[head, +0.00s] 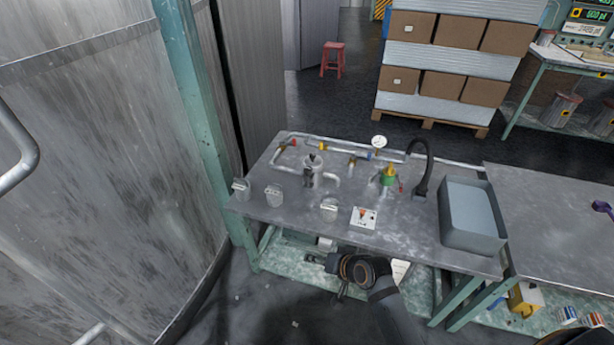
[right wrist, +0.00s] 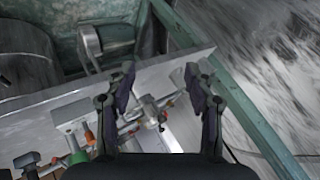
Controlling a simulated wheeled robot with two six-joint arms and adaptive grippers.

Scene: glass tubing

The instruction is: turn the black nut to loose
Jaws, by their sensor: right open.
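A grey fixture (head: 318,179) on the metal bench has a dark part (head: 309,172) on it. It may be the black nut, but it is too small to be sure. My right gripper (right wrist: 160,80) is open and empty in the right wrist view, its two dark fingers spread. Grey tubing with small red and orange handles (right wrist: 163,117) shows between and below the fingers. I cannot pick out the black nut there. In the head view a dark arm of mine with orange-ringed joints is at the bench's front edge. My left gripper cannot be made out.

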